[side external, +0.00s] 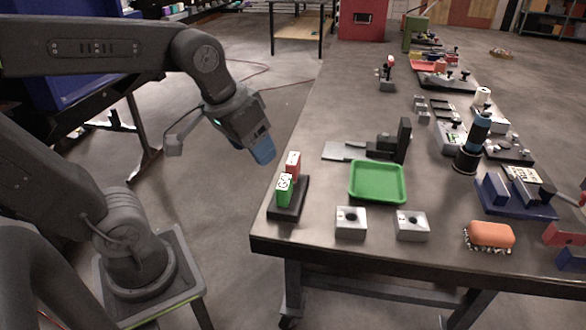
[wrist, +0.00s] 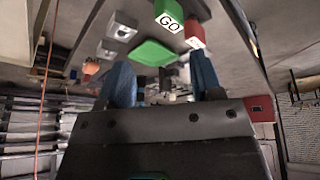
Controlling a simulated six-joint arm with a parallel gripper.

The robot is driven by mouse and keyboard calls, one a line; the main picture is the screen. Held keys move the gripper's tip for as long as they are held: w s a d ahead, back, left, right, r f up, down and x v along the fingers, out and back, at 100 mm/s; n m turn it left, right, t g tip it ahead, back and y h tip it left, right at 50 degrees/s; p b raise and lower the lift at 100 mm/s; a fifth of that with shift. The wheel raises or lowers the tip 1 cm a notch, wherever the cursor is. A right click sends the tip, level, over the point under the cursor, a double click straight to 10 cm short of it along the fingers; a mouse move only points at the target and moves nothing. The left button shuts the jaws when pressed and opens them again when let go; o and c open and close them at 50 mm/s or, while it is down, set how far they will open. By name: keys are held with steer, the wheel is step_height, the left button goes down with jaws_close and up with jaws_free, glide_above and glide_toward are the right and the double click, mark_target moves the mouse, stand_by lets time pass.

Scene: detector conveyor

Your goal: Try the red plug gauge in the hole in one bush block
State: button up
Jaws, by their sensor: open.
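The red plug gauge (side external: 293,162) stands upright in a dark stand (side external: 289,210) at the table's left front corner, behind the green gauge (side external: 284,188) marked GO. In the wrist view the red gauge (wrist: 194,32) shows beside the green one (wrist: 168,14). Two grey bush blocks, one on the left (side external: 350,230) and one on the right (side external: 411,233), sit near the front edge, each with a hole on top. My gripper (side external: 262,150) is above and left of the stand, apart from it. Its blue fingers (wrist: 160,82) are open with nothing held between them.
A green tray (side external: 377,182) lies behind the blocks, with a dark bracket-like fixture (side external: 402,142) behind it. An orange-backed brush (side external: 489,235) is at the front right. A black and blue cylinder (side external: 470,150) and several fixtures crowd the right side. Bare tabletop lies between stand and tray.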

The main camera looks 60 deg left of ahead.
steer(key=w+a+n+g, duration=0.2)
steer(key=w+a+n, duration=0.1)
steer(key=w, duration=0.3)
steer(key=n+g, duration=0.2)
steer(key=n, duration=0.2)
glide_above(293, 158)
step_height(293, 158, down, 2)
steer(key=f, duration=0.7)
steer(key=shift+s+f, duration=0.2)
steer(key=shift+w+f, duration=0.2)
steer(key=shift+f, duration=2.85)
steer(key=c, duration=1)
